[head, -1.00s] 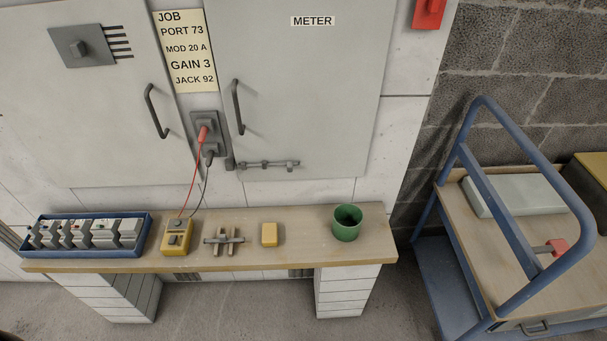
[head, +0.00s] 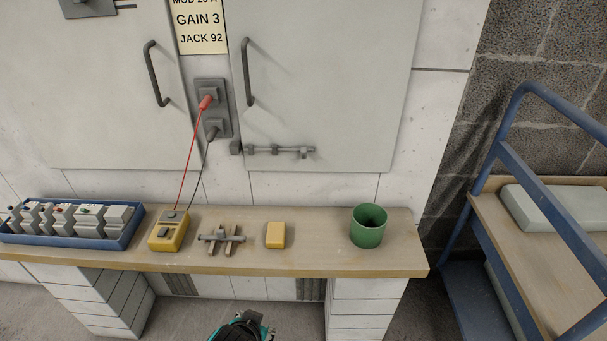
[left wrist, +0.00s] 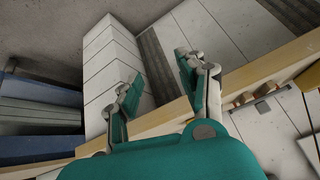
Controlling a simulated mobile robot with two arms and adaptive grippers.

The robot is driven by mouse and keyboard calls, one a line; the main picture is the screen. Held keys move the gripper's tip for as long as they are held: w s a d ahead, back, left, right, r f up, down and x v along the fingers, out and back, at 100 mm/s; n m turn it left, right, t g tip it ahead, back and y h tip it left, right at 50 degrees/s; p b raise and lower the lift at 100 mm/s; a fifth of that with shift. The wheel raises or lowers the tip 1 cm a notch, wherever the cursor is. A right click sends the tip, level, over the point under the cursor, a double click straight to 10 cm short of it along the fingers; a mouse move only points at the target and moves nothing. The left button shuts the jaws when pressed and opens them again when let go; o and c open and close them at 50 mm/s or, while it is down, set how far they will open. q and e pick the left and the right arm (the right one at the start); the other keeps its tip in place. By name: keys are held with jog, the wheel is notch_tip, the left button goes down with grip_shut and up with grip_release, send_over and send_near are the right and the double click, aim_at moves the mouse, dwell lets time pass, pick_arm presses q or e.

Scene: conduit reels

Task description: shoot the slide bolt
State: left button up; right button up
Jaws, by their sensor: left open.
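The slide bolt (head: 280,151) is a thin grey horizontal bar in several small brackets, low on the right-hand grey cabinet door. A dark block (head: 236,147) sits just left of its left end. I cannot tell whether the bar's tip enters that block. My left gripper (left wrist: 157,88) is open and empty in the left wrist view, its two teal fingers apart, near the bench's front edge. A teal and black part of mine (head: 241,328) shows at the bottom of the head view, in front of the bench and well below the bolt. My right gripper is not in view.
Red and dark leads rise to a wall socket. A blue trolley (head: 520,95) stands right.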

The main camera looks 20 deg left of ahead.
pick_arm(q)
jog(key=w+d+r+n+t+y, duration=0.25)
jog(key=w+r+t, duration=0.35)
jog(key=w+r, duration=0.6)
jog(key=n+t, duration=0.1)
jog(key=t, duration=0.4)
send_near(304, 153)
jog(key=shift+y, duration=0.45)
jog(key=b+x, duration=0.1)
jog(key=x, duration=0.7)
jog(key=shift+w+d+f, duration=0.1)
jog(key=shift+w, duration=0.55)
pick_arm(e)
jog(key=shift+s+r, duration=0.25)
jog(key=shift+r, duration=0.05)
pick_arm(q)
jog(key=shift+c, duration=1)
grip_shut()
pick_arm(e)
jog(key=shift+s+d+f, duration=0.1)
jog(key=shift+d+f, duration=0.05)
